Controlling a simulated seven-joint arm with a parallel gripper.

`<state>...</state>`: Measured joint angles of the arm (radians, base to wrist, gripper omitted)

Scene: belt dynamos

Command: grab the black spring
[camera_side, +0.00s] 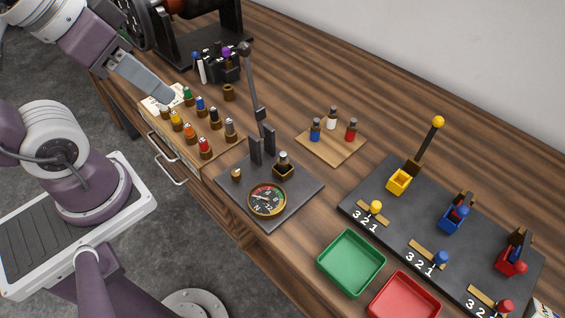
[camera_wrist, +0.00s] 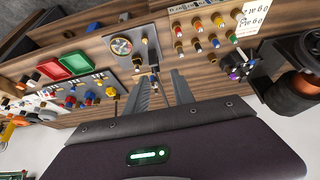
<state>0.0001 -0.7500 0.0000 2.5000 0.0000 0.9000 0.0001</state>
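Several small cylinders with coloured tops stand in brown sockets on the wooden box at the left of the side view. A dark-topped one (camera_side: 214,118) among them may be the black spring; its shape is too small to be sure. It stands near the blue, grey and red ones. My gripper (camera_side: 164,97) hangs above the box's left end in the side view, apart from the cylinders. In the wrist view, my gripper (camera_wrist: 162,78) shows two grey fingers spread apart with nothing held between them. The cylinders are up and right of the fingers there.
A dark plate with a round gauge (camera_side: 267,199) and a tall lever stands right of the box. A small wooden board (camera_side: 318,154) holds three cylinders. Green (camera_side: 351,263) and red (camera_side: 404,298) trays lie in front. A dark holder (camera_side: 225,75) with tools stands behind.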

